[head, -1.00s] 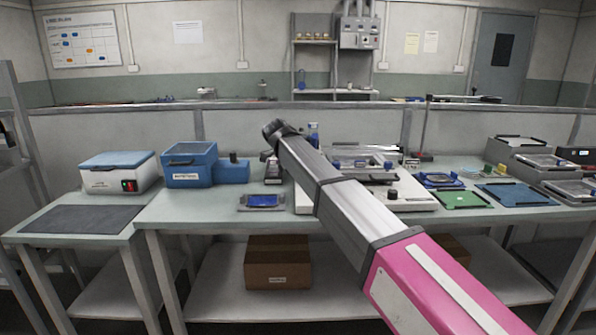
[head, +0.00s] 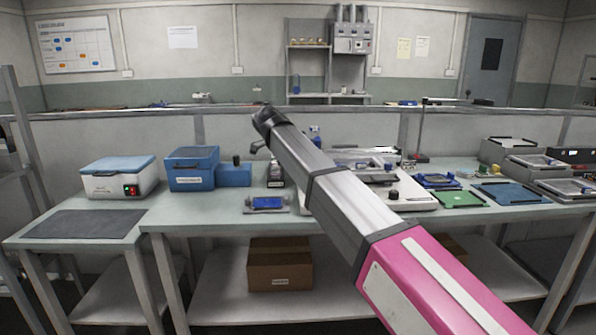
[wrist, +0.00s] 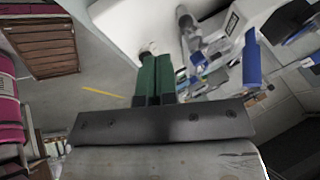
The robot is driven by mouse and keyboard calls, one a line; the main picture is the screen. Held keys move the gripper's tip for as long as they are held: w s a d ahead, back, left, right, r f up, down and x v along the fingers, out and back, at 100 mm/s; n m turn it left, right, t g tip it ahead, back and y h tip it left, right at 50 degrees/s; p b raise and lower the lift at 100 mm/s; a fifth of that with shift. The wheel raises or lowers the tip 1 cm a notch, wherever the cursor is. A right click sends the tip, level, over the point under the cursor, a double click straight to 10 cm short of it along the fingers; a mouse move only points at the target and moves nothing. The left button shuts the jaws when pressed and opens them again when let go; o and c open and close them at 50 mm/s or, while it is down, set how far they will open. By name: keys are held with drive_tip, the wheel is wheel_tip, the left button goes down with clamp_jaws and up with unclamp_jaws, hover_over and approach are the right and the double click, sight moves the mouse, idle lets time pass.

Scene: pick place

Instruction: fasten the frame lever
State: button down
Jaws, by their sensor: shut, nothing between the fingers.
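My gripper (wrist: 157,58) shows in the wrist view as two green fingers side by side, shut with nothing between them. In the head view my arm hides most of it. A white device (head: 420,192) with a black knob (head: 394,194) stands on the bench right of my arm. A frame-like part on its top is partly hidden behind my arm. I cannot pick out the frame lever for certain. In the wrist view a white surface (wrist: 115,30) lies beyond the fingertips, and a blue bar (wrist: 251,60) is at the right; contact cannot be told.
A blue bin (head: 191,170) and a white box with a blue lid (head: 118,178) stand left on the bench. A small blue-screened item (head: 267,203) lies near the front edge. Green (head: 461,199) and blue (head: 510,193) plates lie at right. A thin stand (head: 422,130) rises behind.

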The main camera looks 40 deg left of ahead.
drive_tip(key=shift+v, duration=2.05)
drive_tip(key=shift+a, duration=0.1)
